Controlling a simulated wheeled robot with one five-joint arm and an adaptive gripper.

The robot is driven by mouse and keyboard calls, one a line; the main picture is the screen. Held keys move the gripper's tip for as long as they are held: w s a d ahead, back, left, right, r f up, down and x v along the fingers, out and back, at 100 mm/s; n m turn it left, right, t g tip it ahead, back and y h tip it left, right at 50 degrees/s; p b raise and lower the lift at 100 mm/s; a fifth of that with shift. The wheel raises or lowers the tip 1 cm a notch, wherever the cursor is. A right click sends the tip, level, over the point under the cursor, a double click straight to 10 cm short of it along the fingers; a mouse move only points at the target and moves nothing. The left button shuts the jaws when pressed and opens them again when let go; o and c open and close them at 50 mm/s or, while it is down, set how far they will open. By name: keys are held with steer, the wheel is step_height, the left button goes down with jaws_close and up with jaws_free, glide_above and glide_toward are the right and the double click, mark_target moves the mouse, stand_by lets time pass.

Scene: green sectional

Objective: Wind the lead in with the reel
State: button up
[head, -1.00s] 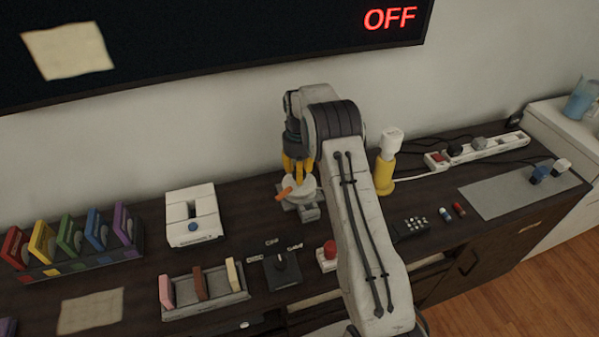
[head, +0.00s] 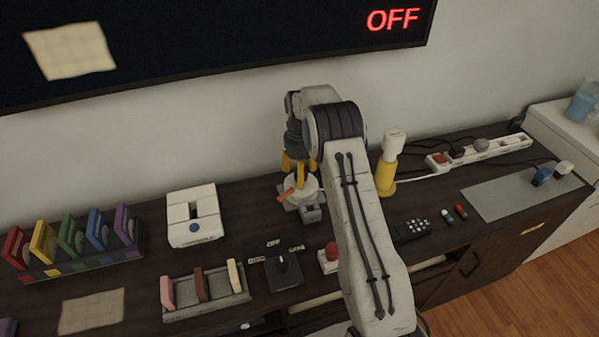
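The reel (head: 305,193) is a white round drum on a grey base, with an orange handle (head: 285,195) pointing to the lower left. It stands on the dark sideboard near the wall. My gripper (head: 298,180) points down over the reel, its yellow fingers at the top of the drum. Whether the fingers are closed on it is hidden by their overlap and small size. A white lead (head: 415,177) runs along the sideboard from behind my arm towards the power strip (head: 490,149). My arm hides the part between it and the reel.
A yellow-and-white bottle-shaped object (head: 388,165) stands right of my arm. A white box (head: 194,216) and a coloured rack (head: 75,245) stand left. A grey mat (head: 510,188) lies right.

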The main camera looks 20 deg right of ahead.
step_height(320, 180, up, 12)
stand_by(0.6)
stand_by(0.5)
